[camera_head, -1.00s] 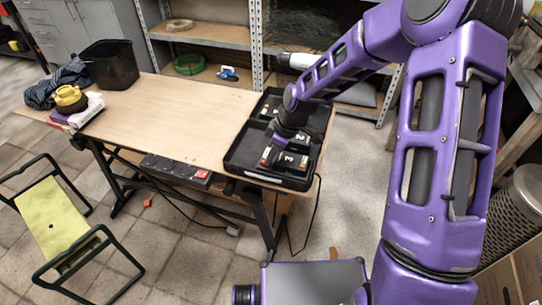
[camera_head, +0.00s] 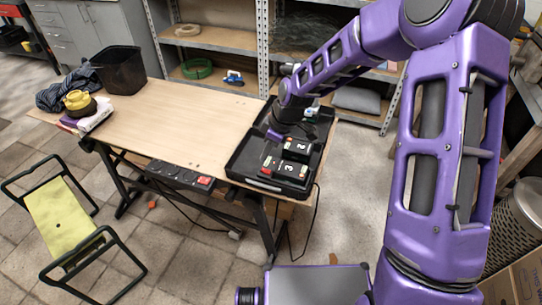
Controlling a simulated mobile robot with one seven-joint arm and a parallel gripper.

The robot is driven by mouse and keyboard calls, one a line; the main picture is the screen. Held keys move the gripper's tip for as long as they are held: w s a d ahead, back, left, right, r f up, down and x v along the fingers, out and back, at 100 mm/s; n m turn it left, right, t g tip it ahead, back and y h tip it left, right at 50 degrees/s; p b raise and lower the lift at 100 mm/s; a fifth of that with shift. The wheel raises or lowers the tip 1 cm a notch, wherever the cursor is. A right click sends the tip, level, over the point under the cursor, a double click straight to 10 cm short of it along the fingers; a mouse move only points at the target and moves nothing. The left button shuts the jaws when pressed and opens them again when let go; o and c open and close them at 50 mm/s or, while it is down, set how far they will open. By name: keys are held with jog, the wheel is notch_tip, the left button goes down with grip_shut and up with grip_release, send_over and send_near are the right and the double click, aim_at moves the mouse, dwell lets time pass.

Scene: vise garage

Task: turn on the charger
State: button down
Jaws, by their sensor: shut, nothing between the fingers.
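A black open case (camera_head: 243,168) lies at the right end of the workbench. My gripper (camera_head: 274,135) is shut and empty, pointing down over the back left of the tray, behind the numbered blocks. My wrist hides part of the case's back. A dark power strip with a red switch (camera_head: 205,181) is fixed along the bench's front edge, and I cannot read the switch's position.
The wooden workbench top (camera_head: 190,125) is mostly clear. A black bin (camera_head: 120,72), a yellow object (camera_head: 79,101) and cloths stand at its left end. A yellow folding stool (camera_head: 58,215) is on the floor at front left. Metal shelves (camera_head: 215,40) stand behind the bench.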

jog(key=s+d+r+p, duration=0.1)
jog(key=s+d+r, duration=0.1)
jog(key=d+r, duration=0.4)
jog(key=shift+s+d+r, duration=0.15)
jog(key=shift+d+r, duration=0.05)
jog(key=shift+r, duration=0.25)
